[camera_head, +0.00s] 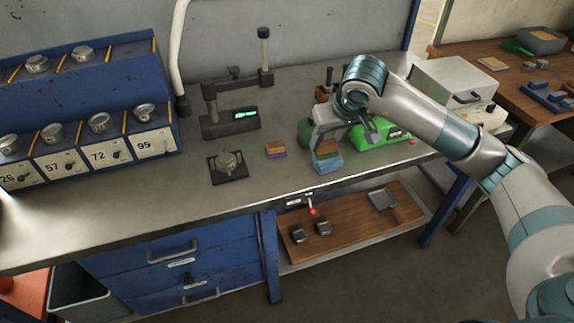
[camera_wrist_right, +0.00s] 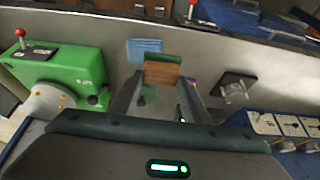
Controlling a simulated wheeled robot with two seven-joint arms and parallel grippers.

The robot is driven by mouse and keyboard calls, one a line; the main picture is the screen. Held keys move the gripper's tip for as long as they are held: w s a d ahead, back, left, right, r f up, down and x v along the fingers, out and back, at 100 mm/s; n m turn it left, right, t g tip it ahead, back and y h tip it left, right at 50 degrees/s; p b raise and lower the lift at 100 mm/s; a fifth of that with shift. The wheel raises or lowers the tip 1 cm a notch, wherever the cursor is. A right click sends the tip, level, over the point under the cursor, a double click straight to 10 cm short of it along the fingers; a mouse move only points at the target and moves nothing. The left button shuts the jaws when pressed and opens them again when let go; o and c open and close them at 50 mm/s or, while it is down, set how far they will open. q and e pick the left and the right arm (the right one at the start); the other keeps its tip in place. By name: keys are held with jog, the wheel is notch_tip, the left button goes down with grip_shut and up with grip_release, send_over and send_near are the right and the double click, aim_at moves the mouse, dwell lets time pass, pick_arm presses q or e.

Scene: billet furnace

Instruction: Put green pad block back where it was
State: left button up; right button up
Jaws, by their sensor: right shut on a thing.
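My right gripper (camera_head: 326,143) reaches in from the right and is shut on a small brown block with a green layer, the green pad block (camera_head: 327,149). In the right wrist view the block's brown face (camera_wrist_right: 162,74) shows between the fingertips of the gripper (camera_wrist_right: 160,88). A light blue block (camera_head: 327,165) is just in front of it in the head view, and the blue block (camera_wrist_right: 144,50) shows beyond it in the wrist view. I cannot tell whether the held block touches the bench. My left gripper is not in view.
A brown block with a purple layer (camera_head: 276,149) lies to the left. A dark plate with a metal piece (camera_head: 228,166), a gauge stand (camera_head: 231,122) and a green machine (camera_head: 374,132) stand on the grey bench (camera_head: 200,195). The bench front-left is clear.

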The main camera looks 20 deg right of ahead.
jog(key=w+a+f+p, duration=0.1)
jog(key=a+f, duration=0.1)
jog(key=a, duration=0.1)
jog(key=w+a+f+p, duration=0.2)
jog(key=a, duration=0.1)
jog(key=w+a+f+p, duration=0.1)
jog(key=a+f, duration=0.1)
jog(key=a, duration=0.1)
jog(key=shift+w+a, duration=0.15)
jog(key=shift+a, duration=0.05)
jog(key=shift+f+p, duration=0.1)
jog(key=shift+p, duration=0.2)
notch_tip(320, 180, down, 3)
jog(key=shift+r+p, duration=0.1)
jog(key=shift+p, duration=0.9)
jog(key=shift+f, duration=0.5)
